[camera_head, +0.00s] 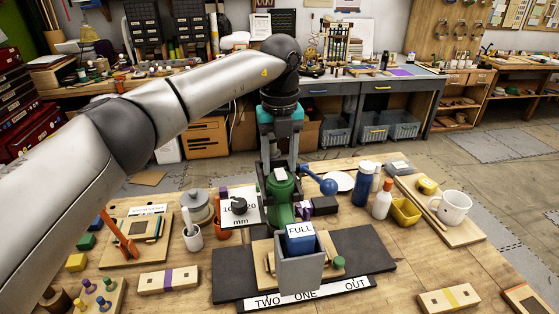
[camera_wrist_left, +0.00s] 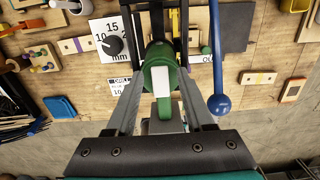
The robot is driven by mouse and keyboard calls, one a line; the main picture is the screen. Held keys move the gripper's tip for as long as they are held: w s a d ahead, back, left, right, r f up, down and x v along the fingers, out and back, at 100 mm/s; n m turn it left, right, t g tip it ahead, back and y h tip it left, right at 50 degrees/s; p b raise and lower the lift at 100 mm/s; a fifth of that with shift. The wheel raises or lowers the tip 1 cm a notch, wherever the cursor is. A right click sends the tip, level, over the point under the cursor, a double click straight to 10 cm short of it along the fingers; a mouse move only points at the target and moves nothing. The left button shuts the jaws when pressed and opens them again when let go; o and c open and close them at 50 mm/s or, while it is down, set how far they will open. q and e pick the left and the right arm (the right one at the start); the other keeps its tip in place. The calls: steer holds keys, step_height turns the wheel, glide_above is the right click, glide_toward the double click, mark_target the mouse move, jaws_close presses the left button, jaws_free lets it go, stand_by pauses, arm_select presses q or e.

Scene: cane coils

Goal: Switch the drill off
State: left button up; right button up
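The drill (camera_head: 281,194) is a green-bodied machine at the middle of the wooden table, with a blue ball-ended lever (camera_head: 328,186) on its right. In the left wrist view the green drill (camera_wrist_left: 155,53) has a pale rectangular patch on it; I cannot tell whether that is its switch. A black knob sits on a white dial plate (camera_head: 231,217) marked in mm, left of the drill. My left gripper (camera_head: 281,163) is above and behind the drill. In the wrist view its fingers (camera_wrist_left: 162,88) are apart on either side of the green housing; contact is unclear. My right gripper is out of view.
A grey bin (camera_head: 300,274) with a blue block marked FULL stands before the drill on a dark board (camera_head: 233,272).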

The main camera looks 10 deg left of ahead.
mark_target(280, 171)
arm_select(q)
steer(key=r, duration=1)
steer(key=r+b, duration=0.1)
steer(key=r, duration=0.4)
steer(key=shift+s+d+r, duration=0.1)
steer(key=shift+s+r, duration=0.05)
steer(key=shift+s, duration=0.1)
